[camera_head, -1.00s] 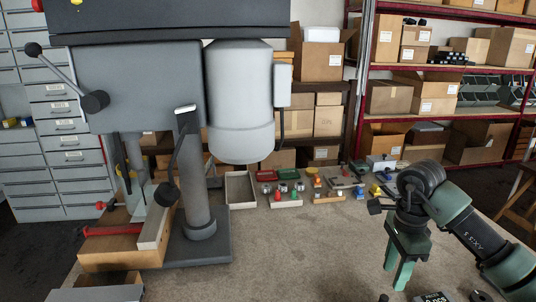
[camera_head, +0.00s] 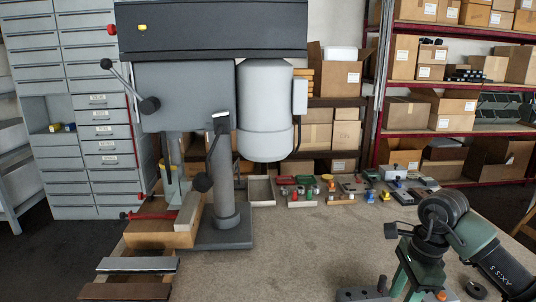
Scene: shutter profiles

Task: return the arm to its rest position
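My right arm comes in from the right edge, dark green and black. Its gripper (camera_head: 405,287) points down over the table near the bottom edge. The fingertips run low in the picture, so I cannot tell how far apart they are. No profile shows in the gripper. My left gripper is not in view. Two shutter profiles lie at the lower left, a grey one (camera_head: 136,264) and a brown one (camera_head: 124,291).
A grey drill press (camera_head: 187,95) stands on the table (camera_head: 290,250), with a wooden block (camera_head: 160,238) at its base. Small parts and trays (camera_head: 307,199) line the table's back. Shelves with boxes (camera_head: 455,108) and a drawer cabinet (camera_head: 70,160) stand behind. The table's middle is clear.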

